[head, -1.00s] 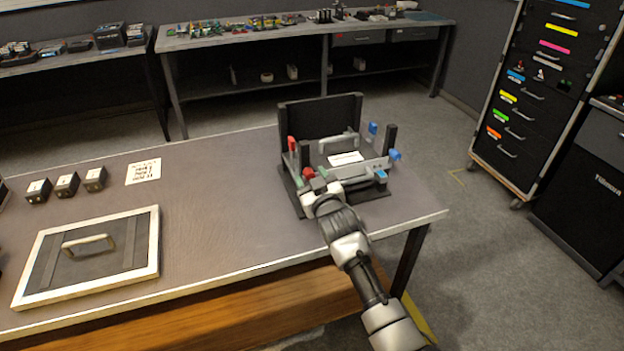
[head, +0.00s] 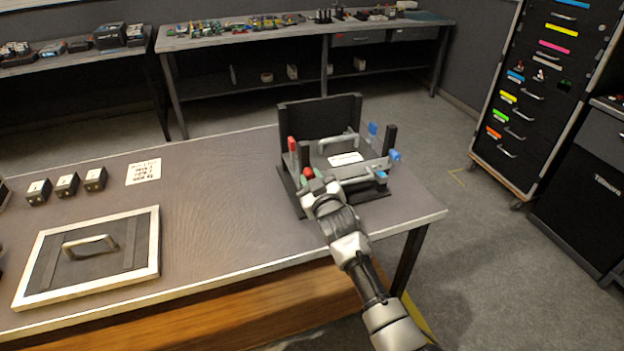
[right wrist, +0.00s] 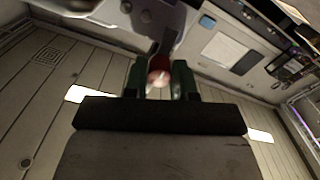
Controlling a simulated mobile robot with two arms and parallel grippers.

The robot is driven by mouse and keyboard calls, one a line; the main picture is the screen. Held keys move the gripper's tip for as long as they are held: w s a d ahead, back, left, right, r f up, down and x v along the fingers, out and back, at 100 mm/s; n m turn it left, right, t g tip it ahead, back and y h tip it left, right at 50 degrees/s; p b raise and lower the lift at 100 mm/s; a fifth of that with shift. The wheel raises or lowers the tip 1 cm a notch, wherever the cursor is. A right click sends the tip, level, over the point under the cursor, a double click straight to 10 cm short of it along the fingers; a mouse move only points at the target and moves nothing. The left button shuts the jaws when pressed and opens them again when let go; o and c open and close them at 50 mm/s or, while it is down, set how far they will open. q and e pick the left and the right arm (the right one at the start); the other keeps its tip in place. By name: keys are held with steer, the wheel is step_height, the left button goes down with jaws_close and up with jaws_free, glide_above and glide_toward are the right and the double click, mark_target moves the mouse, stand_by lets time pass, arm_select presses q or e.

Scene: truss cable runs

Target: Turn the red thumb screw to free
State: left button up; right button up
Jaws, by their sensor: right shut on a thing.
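The red thumb screw (right wrist: 159,75) shows in the right wrist view between the two dark green fingers of my right gripper (right wrist: 160,84). The fingers are shut on it. In the head view a bit of red (head: 308,172) shows at the tip of my right gripper (head: 312,185), at the near left corner of the black fixture (head: 318,113) on the table. The gripper hides most of the screw there. A second red part (head: 291,144) stands on the fixture's left side, apart from the gripper. My left gripper is out of view.
A framed lid with a handle (head: 92,248) lies at the table's left. Small black blocks (head: 67,184) and a printed sheet (head: 143,172) lie behind it. The middle table is clear.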

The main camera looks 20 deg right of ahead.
steer(key=n, duration=0.4)
steer(key=shift+p, duration=0.3)
steer(key=shift+d+r+n, duration=0.1)
steer(key=shift+n, duration=6.4)
steer(key=o, duration=0.9)
